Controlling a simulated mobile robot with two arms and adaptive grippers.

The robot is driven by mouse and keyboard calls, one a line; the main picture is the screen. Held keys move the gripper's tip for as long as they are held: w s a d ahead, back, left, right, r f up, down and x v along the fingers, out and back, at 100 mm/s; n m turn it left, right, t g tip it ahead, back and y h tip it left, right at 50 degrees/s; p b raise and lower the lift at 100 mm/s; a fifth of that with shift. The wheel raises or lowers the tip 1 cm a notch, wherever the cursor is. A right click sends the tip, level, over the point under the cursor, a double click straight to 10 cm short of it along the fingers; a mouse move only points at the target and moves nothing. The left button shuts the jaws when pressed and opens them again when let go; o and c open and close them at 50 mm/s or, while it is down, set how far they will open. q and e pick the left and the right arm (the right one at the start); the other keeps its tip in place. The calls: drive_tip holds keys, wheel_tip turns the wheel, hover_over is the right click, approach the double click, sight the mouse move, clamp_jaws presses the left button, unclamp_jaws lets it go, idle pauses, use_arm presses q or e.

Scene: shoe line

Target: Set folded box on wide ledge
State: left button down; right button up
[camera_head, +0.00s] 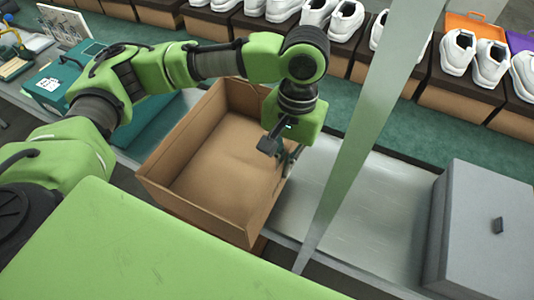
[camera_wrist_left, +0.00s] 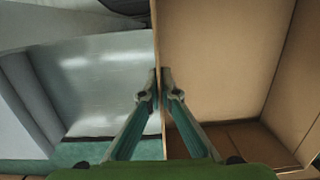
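The folded box (camera_head: 222,170) is an open brown cardboard box in the middle of the head view. My left gripper (camera_head: 284,160) is at its right wall. In the left wrist view the gripper's fingers (camera_wrist_left: 160,80) lie on both sides of the cardboard wall (camera_wrist_left: 173,35), closed on it. The pale metal ledge (camera_head: 365,205) is directly right of the box; it also shows in the left wrist view (camera_wrist_left: 100,75). I cannot tell whether the box's underside touches anything. My right gripper is not in view.
A grey lidded case (camera_head: 485,235) stands at the right end of the metal surface. A slanted metal post (camera_head: 372,115) crosses in front. White shoes (camera_head: 458,52) on brown boxes line the back. A teal box (camera_head: 65,80) is at the left. The metal between box and case is clear.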

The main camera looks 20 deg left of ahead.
sight(288, 146)
use_arm(q)
drive_tip(key=w+f, duration=0.1)
drive_tip(key=w, duration=0.1)
drive_tip(key=w+a, duration=0.1)
drive_tip(key=w, duration=0.1)
drive_tip(key=w+f+p, duration=0.1)
drive_tip(key=w, duration=0.1)
drive_tip(key=shift+w+a+f, duration=0.25)
drive_tip(key=shift+a+f, duration=0.1)
drive_tip(key=shift+a, duration=0.05)
drive_tip(key=w+f, duration=0.2)
drive_tip(key=w+a+f, duration=0.1)
drive_tip(key=w+f, duration=0.1)
drive_tip(key=f, duration=0.1)
drive_tip(key=shift+w+a+f, duration=0.1)
drive_tip(key=shift+w+f, duration=0.05)
drive_tip(key=shift+w, duration=0.15)
drive_tip(key=shift+w+a+f, duration=0.15)
drive_tip(key=shift+w+f, duration=0.35)
drive_tip(key=shift+f, duration=0.15)
drive_tip(key=shift+f+p, duration=0.35)
drive_tip(key=shift+f, duration=1.15)
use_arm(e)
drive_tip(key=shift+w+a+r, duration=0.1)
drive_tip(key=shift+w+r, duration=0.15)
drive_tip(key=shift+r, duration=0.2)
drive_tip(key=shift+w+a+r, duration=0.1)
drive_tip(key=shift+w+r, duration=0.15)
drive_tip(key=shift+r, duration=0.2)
